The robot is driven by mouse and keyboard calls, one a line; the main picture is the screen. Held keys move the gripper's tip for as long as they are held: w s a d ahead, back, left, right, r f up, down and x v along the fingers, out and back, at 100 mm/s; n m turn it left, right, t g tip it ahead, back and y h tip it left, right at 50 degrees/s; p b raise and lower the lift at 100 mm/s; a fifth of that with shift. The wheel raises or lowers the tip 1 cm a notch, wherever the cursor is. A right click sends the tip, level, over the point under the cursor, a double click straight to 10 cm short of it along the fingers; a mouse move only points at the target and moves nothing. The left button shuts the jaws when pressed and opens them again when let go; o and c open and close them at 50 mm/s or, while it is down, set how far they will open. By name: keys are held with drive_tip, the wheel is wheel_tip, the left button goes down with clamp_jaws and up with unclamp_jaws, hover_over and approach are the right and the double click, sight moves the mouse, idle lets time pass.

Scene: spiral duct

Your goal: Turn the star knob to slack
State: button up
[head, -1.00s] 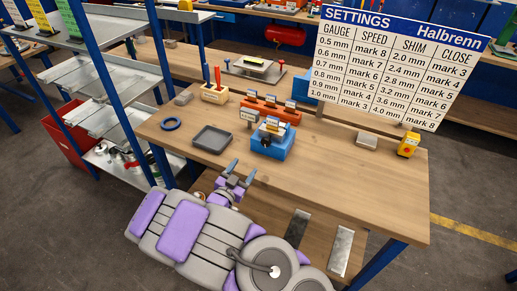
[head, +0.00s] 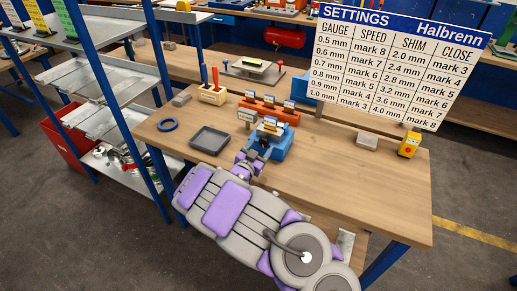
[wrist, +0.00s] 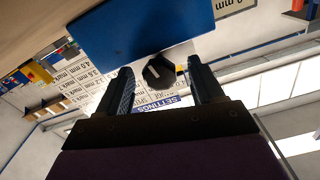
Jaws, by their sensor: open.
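In the wrist view a black knob (wrist: 159,72) with a light mark shows below the blue face (wrist: 140,28). My gripper (wrist: 161,85) is open there, with one dark finger on each side of the knob and gaps between. I cannot tell whether the fingertips reach fully around it. The knob is hidden in the head view.
The settings board (head: 395,62) stands at the back right, with a yellow box (head: 409,145) below.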

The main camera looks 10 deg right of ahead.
drive_tip(key=shift+w+d, duration=0.1)
drive_tip(key=shift+d, duration=0.5)
drive_tip(key=shift+a, duration=0.5)
drive_tip(key=shift+c, duration=0.7)
drive_tip(key=shift+a, duration=0.35)
drive_tip(key=c, duration=0.3)
drive_tip(key=shift+d+r, duration=0.1)
drive_tip(key=shift+d, duration=0.35)
drive_tip(key=c, duration=0.4)
drive_tip(key=shift+a, duration=0.1)
drive_tip(key=shift+c, duration=1.1)
